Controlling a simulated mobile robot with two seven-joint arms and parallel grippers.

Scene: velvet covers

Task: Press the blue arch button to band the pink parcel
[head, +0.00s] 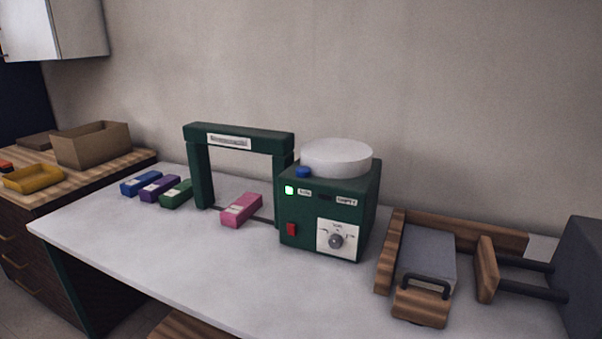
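A green arch (239,137) stands on the pale table, joined on its right to a green machine box (345,200). The blue button (303,172) sits on the box's top left edge, in front of a white round drum (337,157). The pink parcel (242,209) lies on the table at the arch opening, near its right leg. A dark strip on the table shows beside it. No band is visible around the parcel. A small green light (289,190) glows on the box front. Neither of my grippers is in view.
Blue (141,184), purple (159,188) and green (177,193) parcels lie left of the arch. A wooden fixture with a grey block (427,252) stands right. A cardboard box (92,146) and yellow tray (33,179) sit on the left cabinet. The table front is clear.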

